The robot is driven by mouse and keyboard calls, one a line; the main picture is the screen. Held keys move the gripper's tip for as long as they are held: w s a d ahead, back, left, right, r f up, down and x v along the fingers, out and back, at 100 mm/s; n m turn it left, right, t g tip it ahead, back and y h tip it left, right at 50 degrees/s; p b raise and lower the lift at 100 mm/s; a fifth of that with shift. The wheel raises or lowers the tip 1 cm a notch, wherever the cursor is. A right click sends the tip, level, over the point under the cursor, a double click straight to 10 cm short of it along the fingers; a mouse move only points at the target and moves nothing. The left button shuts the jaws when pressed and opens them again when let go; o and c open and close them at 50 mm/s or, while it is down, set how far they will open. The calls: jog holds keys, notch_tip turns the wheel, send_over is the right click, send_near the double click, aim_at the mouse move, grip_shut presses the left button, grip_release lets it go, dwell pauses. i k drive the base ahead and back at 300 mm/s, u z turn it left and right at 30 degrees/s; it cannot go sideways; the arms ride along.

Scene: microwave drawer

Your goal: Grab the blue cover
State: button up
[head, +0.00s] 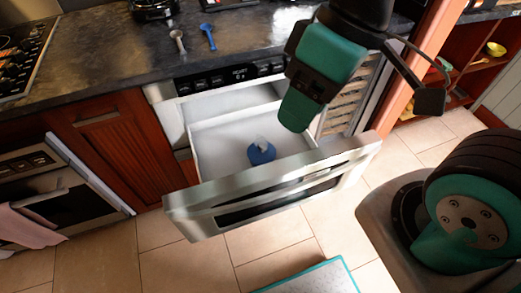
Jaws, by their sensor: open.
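The blue cover (261,154) is a small round blue piece with a pale grey raised part on top. It lies inside the open drawer (212,141), on its white floor near the front wall. My gripper (298,112), teal and black, hangs over the right side of the drawer, to the right of and above the cover. It is apart from the cover and holds nothing that I can see. It is open, though its jaw gap is hard to make out from this angle.
The drawer's steel front (275,190) juts out over the tiled floor. A dark countertop (95,55) behind holds a blue spoon-like utensil (209,36) and a grey one (178,41). A wooden upright (412,75) and open shelves (478,70) stand at right. A teal-edged mat (312,279) lies in front.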

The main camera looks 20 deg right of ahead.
aim_at(255, 155)
jog(key=u, duration=0.35)
jog(key=k, duration=0.5)
jog(key=u, duration=1.05)
jog(key=k, duration=0.85)
jog(key=u, duration=0.55)
jog(key=i, duration=1)
jog(key=z, duration=0.8)
jog(key=i, duration=0.7)
jog(key=z, duration=1.2)
jog(key=i, duration=0.45)
jog(key=z, duration=0.55)
